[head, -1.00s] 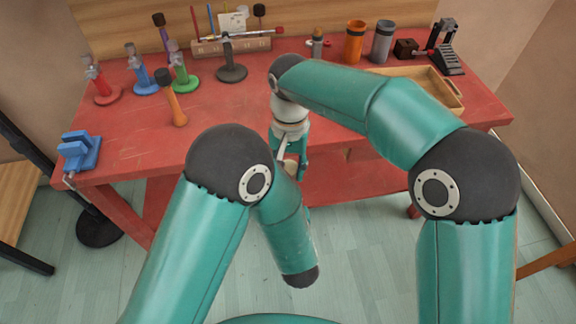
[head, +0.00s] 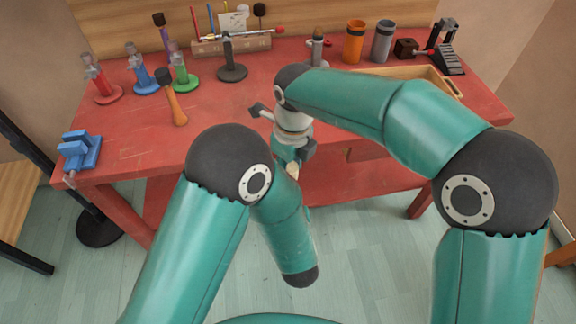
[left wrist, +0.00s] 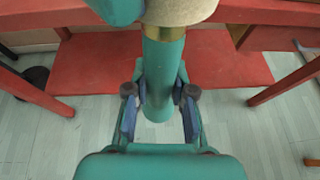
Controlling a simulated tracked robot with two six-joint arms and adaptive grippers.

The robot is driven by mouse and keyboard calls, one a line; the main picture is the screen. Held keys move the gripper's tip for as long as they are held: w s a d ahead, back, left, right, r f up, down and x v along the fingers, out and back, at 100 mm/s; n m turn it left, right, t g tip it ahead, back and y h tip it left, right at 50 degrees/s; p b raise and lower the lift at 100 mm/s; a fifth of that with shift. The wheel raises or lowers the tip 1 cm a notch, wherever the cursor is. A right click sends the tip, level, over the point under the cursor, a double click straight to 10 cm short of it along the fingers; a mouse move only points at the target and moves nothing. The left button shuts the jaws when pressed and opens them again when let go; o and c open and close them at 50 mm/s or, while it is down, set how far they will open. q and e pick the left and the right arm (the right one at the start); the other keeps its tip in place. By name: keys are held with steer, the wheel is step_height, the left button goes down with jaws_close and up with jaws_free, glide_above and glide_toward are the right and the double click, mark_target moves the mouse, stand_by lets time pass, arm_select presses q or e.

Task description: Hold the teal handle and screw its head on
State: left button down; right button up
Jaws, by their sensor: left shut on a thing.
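In the left wrist view the teal handle (left wrist: 164,75) stands between the fingers of my left gripper (left wrist: 160,105), which is shut on it. A brass band shows at the handle's top. A pale beige rounded thing (left wrist: 182,9), probably the head, is right above it at the picture's top edge; whether they are screwed together cannot be told. In the head view my left gripper is hidden by my own arm. My right gripper (head: 291,153) points down at the table's front edge, and its fingertips are not clearly seen. A small cream patch (head: 293,171) shows just below it.
The red table (head: 220,115) carries several coloured stands at the back left, a wooden-handled mallet (head: 176,109), a dark stand (head: 231,71), orange (head: 355,44) and grey (head: 383,42) cups, and a wooden tray (head: 440,82). A blue vise (head: 79,152) is at the left edge.

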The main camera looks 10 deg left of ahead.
steer(key=shift+m, duration=0.4)
steer(key=shift+w, duration=0.1)
steer(key=o, duration=1.2)
steer(key=shift+c, duration=0.2)
steer(key=shift+r, duration=0.1)
steer(key=shift+r, duration=2.2)
steer(key=shift+c, duration=0.3)
